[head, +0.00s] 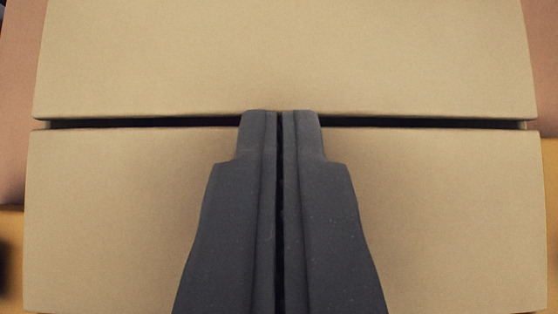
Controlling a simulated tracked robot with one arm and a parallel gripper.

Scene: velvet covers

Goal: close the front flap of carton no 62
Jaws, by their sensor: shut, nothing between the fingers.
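The carton fills most of the view, seen from close by. One tan flap (290,55) spans the top of the picture, and another tan flap (110,215) spans the lower part. A narrow dark gap (140,123) runs across between their edges. My gripper (280,114) is shut and empty, with its tips at the gap, over the edge of the lower flap. I cannot tell whether the tips touch the cardboard. The fingers hide the middle of the lower flap. No carton number shows.
A reddish-brown surface (18,110) shows at the left edge, and a similar one is at the right (544,60). Orange-yellow parts (12,225) lie below them on both sides, blurred. Little free room shows beside the carton.

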